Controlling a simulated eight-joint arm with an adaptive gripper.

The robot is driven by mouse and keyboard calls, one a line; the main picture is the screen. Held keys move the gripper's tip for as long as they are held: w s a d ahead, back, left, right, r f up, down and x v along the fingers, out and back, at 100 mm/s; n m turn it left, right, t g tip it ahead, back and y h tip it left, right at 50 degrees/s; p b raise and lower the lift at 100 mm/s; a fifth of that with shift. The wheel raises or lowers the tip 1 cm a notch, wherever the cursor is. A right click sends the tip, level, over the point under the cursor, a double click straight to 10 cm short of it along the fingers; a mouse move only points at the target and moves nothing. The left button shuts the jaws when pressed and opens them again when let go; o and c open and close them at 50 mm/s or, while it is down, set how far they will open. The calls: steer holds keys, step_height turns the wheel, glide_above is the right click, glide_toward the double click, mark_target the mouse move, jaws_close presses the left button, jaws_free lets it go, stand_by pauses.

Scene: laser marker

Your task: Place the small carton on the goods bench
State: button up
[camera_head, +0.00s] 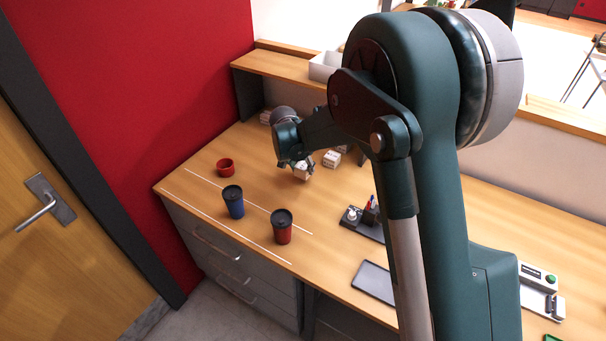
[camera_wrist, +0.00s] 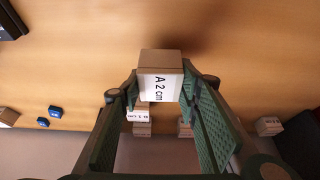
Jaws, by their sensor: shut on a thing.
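My gripper (camera_head: 293,162) is shut on a small carton (camera_head: 301,172) over the left part of the wooden bench (camera_head: 262,180). In the wrist view the fingers (camera_wrist: 160,90) press on both sides of this carton (camera_wrist: 161,62). It is light brown with a white label reading "A 2 cm". A dark shadow lies beside it on the wood; I cannot tell whether it touches the surface. Another small carton (camera_head: 331,159) stands just right of my gripper in the head view. In the wrist view a labelled carton (camera_wrist: 138,115) shows behind the held one.
A dark tray (camera_head: 366,228) with small items and a grey flat plate (camera_head: 374,282) lie to the right. A white bin (camera_head: 323,66) sits on the back shelf.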

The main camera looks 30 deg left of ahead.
mark_target(303, 173)
steer(key=shift+f, duration=1.85)
steer(key=shift+f, duration=0.2)
steer(key=o, duration=0.9)
steer(key=shift+r, duration=0.15)
steer(key=shift+v, duration=6.05)
steer(key=shift+d, duration=0.1)
